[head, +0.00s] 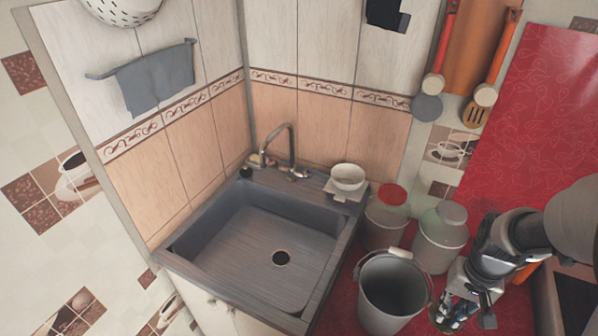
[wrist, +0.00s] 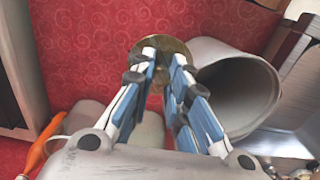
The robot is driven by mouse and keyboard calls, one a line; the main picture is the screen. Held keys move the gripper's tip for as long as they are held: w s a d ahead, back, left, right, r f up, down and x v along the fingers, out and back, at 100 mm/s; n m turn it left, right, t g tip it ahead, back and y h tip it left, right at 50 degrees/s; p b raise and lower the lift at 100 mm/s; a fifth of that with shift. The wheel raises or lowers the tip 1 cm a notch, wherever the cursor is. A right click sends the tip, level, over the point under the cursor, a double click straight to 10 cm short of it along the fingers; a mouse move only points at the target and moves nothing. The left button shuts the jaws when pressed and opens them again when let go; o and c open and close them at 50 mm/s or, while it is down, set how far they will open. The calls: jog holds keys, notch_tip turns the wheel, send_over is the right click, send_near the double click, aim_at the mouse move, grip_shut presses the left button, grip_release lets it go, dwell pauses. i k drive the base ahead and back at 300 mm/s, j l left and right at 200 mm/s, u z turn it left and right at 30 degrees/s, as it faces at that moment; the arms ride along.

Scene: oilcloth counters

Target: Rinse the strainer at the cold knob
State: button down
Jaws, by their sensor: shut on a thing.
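My gripper (wrist: 164,62) is shut on a round, flat, brass-coloured disc, which looks like the strainer (wrist: 174,46). Its lower part is hidden by the fingers. I cannot tell which is cold.
A tall grey bucket (head: 388,290) stands between my gripper and the sink; it also shows in the wrist view (wrist: 240,95). Two lidded jars (head: 385,222) (head: 440,240) stand behind it. A white bowl (head: 347,178) sits at the sink's back right corner.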

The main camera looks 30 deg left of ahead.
aim_at(308, 173)
jog(key=i+j+z, duration=0.15)
jog(key=j+z, duration=0.2)
jog(key=i+j+z, duration=0.1)
jog(key=j+z, duration=0.3)
jog(key=j, duration=0.1)
